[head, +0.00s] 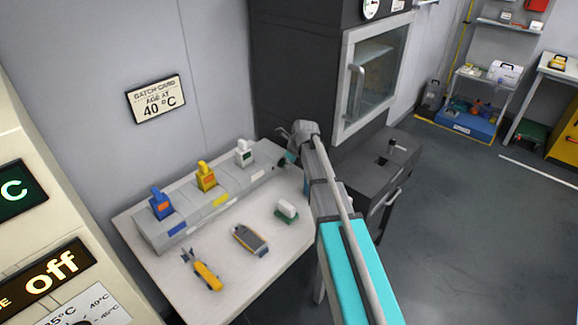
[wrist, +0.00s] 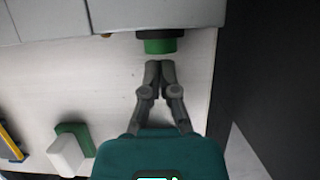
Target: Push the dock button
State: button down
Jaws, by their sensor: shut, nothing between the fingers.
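The grey dock (head: 215,205) runs along the back of the white table and holds a blue, a yellow and a white unit. Its green button (wrist: 160,45), with a dark collar, sticks out from the dock's front face in the wrist view. My gripper (wrist: 160,66) is shut and empty, its fingertips pointing at the button with a small gap that looks narrow.
On the table (head: 225,285) lie a yellow-handled tool (head: 206,275), a grey-and-yellow device (head: 250,240) and a white-and-green block (head: 287,210), which also shows in the wrist view (wrist: 68,150). A dark cabinet with a glass door (head: 372,80) stands close behind my arm.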

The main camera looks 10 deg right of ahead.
aim_at(284, 161)
dwell(0.3)
jog(key=shift+w+a, duration=0.6)
jog(key=shift+w, duration=0.25)
jog(key=shift+r, duration=0.1)
jog(key=shift+w+r, duration=0.1)
jog(key=shift+r+p, duration=0.15)
jog(key=shift+p, duration=0.2)
jog(key=p+v, duration=0.2)
jog(key=shift+r, duration=0.25)
jog(key=p+v, duration=0.6)
jog(key=v, duration=0.1)
jog(key=shift+s+d+p, duration=0.15)
jog(key=shift+s+p, duration=0.2)
